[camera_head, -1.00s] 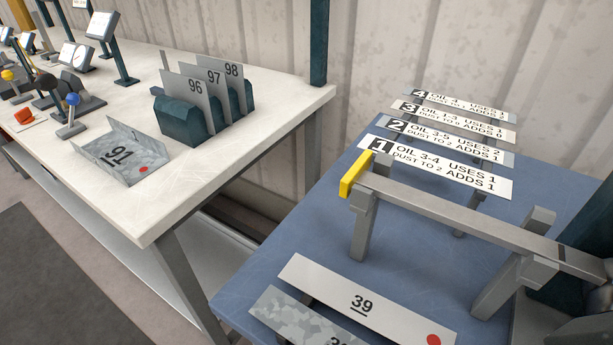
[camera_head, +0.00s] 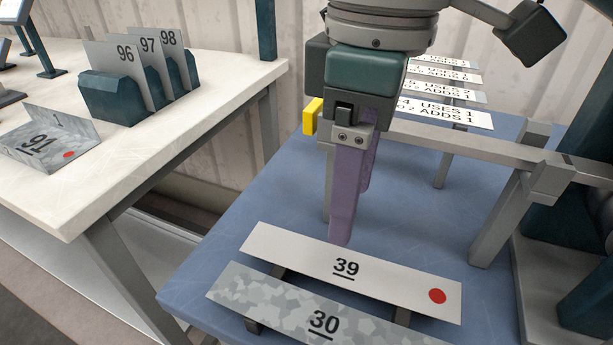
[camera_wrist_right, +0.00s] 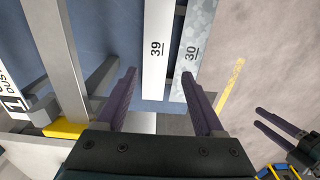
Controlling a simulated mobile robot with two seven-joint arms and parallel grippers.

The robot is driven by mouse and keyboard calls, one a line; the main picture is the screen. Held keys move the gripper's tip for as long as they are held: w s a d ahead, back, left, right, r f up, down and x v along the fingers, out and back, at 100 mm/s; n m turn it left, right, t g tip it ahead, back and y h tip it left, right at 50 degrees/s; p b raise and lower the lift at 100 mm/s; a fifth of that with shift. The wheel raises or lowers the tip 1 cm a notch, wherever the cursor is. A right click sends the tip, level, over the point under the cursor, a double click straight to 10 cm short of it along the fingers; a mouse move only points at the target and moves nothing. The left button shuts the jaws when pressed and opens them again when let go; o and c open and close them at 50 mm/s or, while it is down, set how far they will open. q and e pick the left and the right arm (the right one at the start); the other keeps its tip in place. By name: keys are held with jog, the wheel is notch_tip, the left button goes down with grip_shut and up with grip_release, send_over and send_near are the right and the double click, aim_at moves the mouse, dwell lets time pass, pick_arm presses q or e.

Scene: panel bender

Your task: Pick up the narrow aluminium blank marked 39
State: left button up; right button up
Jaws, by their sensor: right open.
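The narrow aluminium blank marked 39 (camera_head: 300,254) is a plain pale strip with a red dot at its right end. It lies raised on dark supports on the blue table, and also shows in the wrist view (camera_wrist_right: 157,60). My right gripper (camera_head: 354,215) is open and empty, pointing down at the blank's far edge; one fingertip overlaps that edge in the head view. I cannot tell the height gap. In the wrist view blank 39 runs between the fingers (camera_wrist_right: 160,88). My left gripper (camera_wrist_right: 262,120) shows at the wrist view's right edge, its fingers apart.
A mottled blank marked 30 (camera_head: 255,290) lies parallel, just nearer. A grey rail (camera_head: 450,141) with a yellow end (camera_head: 312,116) stands behind my right gripper. Labelled strips (camera_head: 450,112) lie farther back. A white bench (camera_head: 215,85) on the left holds plates 96, 97 and 98.

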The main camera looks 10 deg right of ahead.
aim_at(347, 267)
jog(key=f, duration=0.3)
jog(key=f+b, duration=0.1)
jog(key=f, duration=0.5)
jog(key=shift+w+d+f+b, duration=0.15)
jog(key=shift+d+f+b, duration=0.1)
jog(key=shift+d+b, duration=0.1)
jog(key=c, duration=1)
jog(key=shift+r, duration=0.1)
